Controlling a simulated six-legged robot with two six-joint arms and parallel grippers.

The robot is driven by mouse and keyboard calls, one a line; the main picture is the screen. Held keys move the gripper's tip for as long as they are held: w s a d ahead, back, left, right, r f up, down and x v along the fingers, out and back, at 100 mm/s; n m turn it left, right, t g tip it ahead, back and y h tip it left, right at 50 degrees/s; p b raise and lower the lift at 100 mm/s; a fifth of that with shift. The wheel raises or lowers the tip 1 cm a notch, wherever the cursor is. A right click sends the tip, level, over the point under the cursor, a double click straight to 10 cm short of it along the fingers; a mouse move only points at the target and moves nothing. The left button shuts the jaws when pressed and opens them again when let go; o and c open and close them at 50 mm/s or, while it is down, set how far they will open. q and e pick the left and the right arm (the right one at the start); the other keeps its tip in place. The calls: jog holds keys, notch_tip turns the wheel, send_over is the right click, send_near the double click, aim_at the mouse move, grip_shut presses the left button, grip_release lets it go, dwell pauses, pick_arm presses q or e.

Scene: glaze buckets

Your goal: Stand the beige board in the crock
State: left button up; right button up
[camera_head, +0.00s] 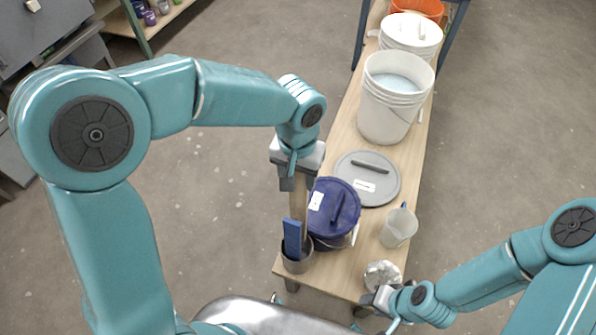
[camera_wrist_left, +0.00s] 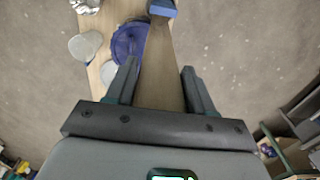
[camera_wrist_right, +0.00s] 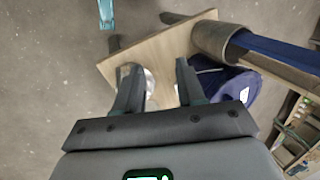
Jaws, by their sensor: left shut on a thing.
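The beige board (camera_head: 299,196) hangs upright from my left gripper (camera_head: 297,172), which is shut on its upper part. The board also shows between the fingers in the left wrist view (camera_wrist_left: 161,75). The grey crock (camera_head: 297,264) stands at the near left corner of the bench. A blue board (camera_head: 291,238) stands in it. In the right wrist view the beige board (camera_wrist_right: 282,72) runs to the crock's mouth (camera_wrist_right: 212,38) beside the blue one; its lower end is hidden. My right gripper (camera_head: 378,298) is open at the near right corner, by a silver container (camera_head: 383,273).
A purple-lidded bucket (camera_head: 334,205) stands close beside the crock and board. Behind it lie a grey lid (camera_head: 367,180) and white buckets (camera_head: 391,110). A translucent jug (camera_head: 398,228) stands at the right edge. Floor left of the bench is clear.

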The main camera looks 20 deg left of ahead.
notch_tip(320, 180, down, 4)
jog(key=b, duration=0.3)
jog(key=shift+r, duration=0.1)
dwell(0.4)
